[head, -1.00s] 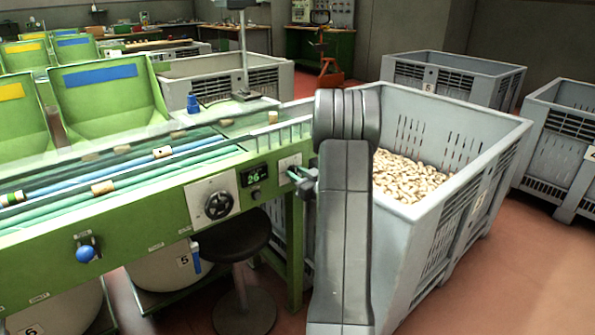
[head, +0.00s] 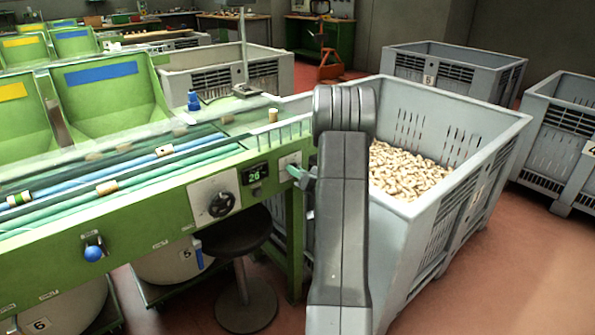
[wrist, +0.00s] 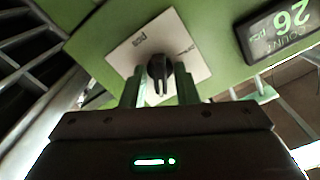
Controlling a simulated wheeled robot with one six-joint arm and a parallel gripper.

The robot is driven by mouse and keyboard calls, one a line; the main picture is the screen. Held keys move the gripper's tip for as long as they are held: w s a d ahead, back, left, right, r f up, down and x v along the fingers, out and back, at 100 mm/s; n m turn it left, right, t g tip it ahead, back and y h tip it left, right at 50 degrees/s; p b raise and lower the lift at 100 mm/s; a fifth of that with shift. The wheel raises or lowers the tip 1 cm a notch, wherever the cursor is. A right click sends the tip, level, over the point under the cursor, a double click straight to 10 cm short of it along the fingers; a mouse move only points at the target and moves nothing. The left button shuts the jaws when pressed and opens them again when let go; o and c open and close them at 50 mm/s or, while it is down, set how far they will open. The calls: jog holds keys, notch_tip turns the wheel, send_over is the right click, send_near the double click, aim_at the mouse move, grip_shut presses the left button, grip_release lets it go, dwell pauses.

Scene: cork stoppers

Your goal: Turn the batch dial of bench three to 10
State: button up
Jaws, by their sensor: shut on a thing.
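The batch dial (wrist: 160,70) is a small black knob on a white plate on the green bench front. In the wrist view my gripper (wrist: 160,88) has one finger on each side of the dial and is shut on it. In the head view the display (head: 254,174) also shows 26. The dial's plate (head: 290,162) is partly visible there, and my gripper (head: 297,173) is at it. The dial itself is hidden in that view, and its pointer setting is unclear.
A black handwheel (head: 222,204) on a white plate is left of the display. A grey crate of corks (head: 475,150) stands close to the right of my arm. A black stool (head: 238,232) is below the bench. Red floor (head: 480,285) is free at lower right.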

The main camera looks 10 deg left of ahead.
jog(key=shift+f, duration=0.1)
dwell(0.3)
jog(key=o, duration=0.7)
jog(key=v, duration=1.4)
jog(key=shift+a+p, duration=0.1)
jog(key=shift+p, duration=0.2)
jog(key=shift+w+a, duration=0.1)
jog(key=x, duration=1.3)
jog(key=shift+w+a+b, duration=0.2)
jog(key=shift+b, duration=0.1)
